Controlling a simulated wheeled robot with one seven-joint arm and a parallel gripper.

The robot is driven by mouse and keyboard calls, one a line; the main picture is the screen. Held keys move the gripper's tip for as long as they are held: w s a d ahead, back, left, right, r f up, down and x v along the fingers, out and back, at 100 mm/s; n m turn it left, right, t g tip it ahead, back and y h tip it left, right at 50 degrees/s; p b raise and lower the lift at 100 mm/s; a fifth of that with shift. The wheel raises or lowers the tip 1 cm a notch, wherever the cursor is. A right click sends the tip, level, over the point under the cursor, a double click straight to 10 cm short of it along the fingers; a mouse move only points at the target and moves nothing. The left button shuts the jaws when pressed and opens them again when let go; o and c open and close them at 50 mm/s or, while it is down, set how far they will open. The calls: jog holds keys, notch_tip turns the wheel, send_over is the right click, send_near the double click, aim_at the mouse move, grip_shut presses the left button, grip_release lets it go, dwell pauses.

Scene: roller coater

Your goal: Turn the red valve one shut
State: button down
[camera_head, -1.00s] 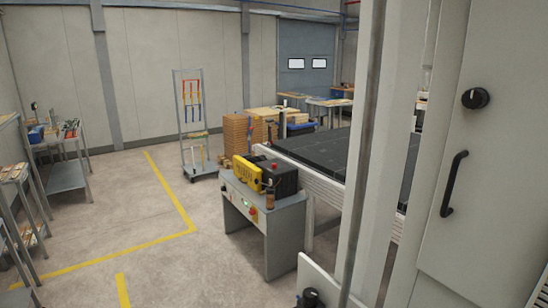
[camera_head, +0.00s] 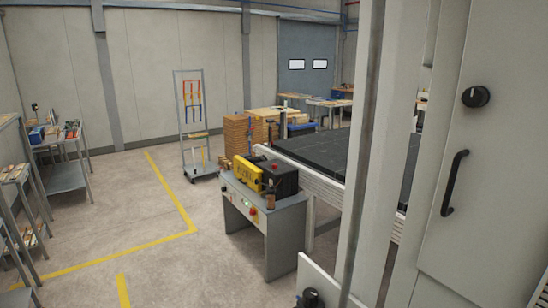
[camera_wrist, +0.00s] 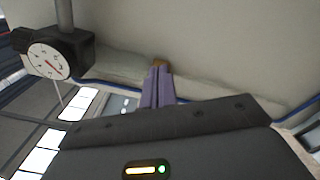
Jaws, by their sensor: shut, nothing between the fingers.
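I cannot make out the red valve in either view. In the wrist view, my gripper (camera_wrist: 160,66) shows as two purplish fingers pressed together with brownish tips. They are shut and hold nothing. A round white dial gauge (camera_wrist: 48,61) with a red needle, on a dark body, is at the upper left of that view, apart from the fingers. My gripper does not show clearly in the head view.
A grey machine cabinet (camera_head: 490,190) with a black handle fills the right. A control stand (camera_head: 243,215) carries a yellow box (camera_head: 247,172). A dark conveyor bed (camera_head: 318,155) lies behind. Shelves (camera_head: 65,175) stand left. Floor between shelves and stand is clear.

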jog(key=shift+a+f, duration=0.15)
jog(key=shift+f, duration=0.15)
jog(key=shift+s, duration=0.1)
jog(key=shift+s+d+r, duration=0.1)
jog(key=shift+s+d, duration=0.15)
jog(key=shift+d, duration=0.05)
jog(key=v, duration=0.6)
dwell(0.4)
